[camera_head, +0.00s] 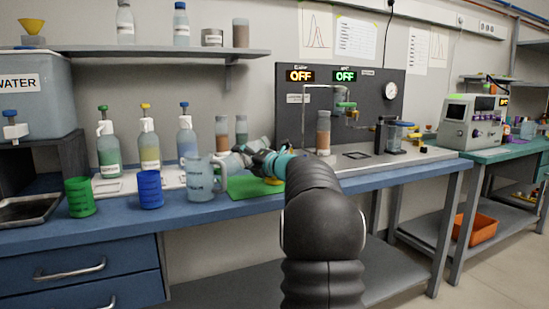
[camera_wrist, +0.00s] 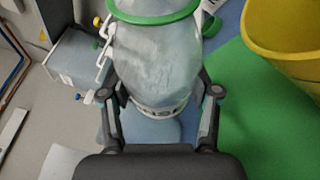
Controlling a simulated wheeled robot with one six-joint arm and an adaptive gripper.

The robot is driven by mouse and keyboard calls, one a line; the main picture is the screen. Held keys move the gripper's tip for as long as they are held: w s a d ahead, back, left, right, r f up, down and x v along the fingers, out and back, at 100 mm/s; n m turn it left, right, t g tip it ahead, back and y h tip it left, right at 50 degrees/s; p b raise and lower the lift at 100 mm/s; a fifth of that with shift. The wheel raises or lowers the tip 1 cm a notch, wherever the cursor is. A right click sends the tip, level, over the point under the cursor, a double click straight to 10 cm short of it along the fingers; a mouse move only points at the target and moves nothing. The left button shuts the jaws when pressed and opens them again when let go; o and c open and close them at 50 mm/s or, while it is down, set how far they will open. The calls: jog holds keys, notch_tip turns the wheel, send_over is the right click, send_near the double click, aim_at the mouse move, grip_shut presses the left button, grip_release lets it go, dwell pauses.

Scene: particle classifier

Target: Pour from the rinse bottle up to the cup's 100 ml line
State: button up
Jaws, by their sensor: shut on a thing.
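In the head view the clear cup (camera_head: 201,184) with a handle and white marks stands upright near the bench's front edge; I cannot read its liquid level. My gripper (camera_head: 255,158) is to the right of the cup, partly hidden by my arm. It is shut on a pale translucent bottle (camera_head: 235,160), apparently the rinse bottle, held tilted with one end toward the cup. In the wrist view the bottle (camera_wrist: 155,60) sits between the fingers (camera_wrist: 160,112), with a green ring around it and a pale label band. Whether liquid flows is not visible.
A green cup (camera_head: 79,197) and a blue cup (camera_head: 150,189) stand left of the clear cup. Several wash bottles (camera_head: 148,152) stand on a white tray behind. A green mat (camera_head: 243,188) lies to the right, with a yellow container (camera_wrist: 285,30) over it in the wrist view.

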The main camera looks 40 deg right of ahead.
jog(key=shift+a+r, duration=0.1)
jog(key=shift+r, duration=0.05)
jog(key=shift+a+m+t+b, duration=0.15)
jog(key=shift+m+t+b, duration=0.25)
jog(key=shift+m+b, duration=0.8)
dwell(0.7)
jog(key=shift+r, duration=0.15)
jog(key=shift+d+r+m+t+p, duration=0.45)
jog(key=shift+r+m+p, duration=0.3)
jog(key=shift+p, duration=0.5)
dwell(1.5)
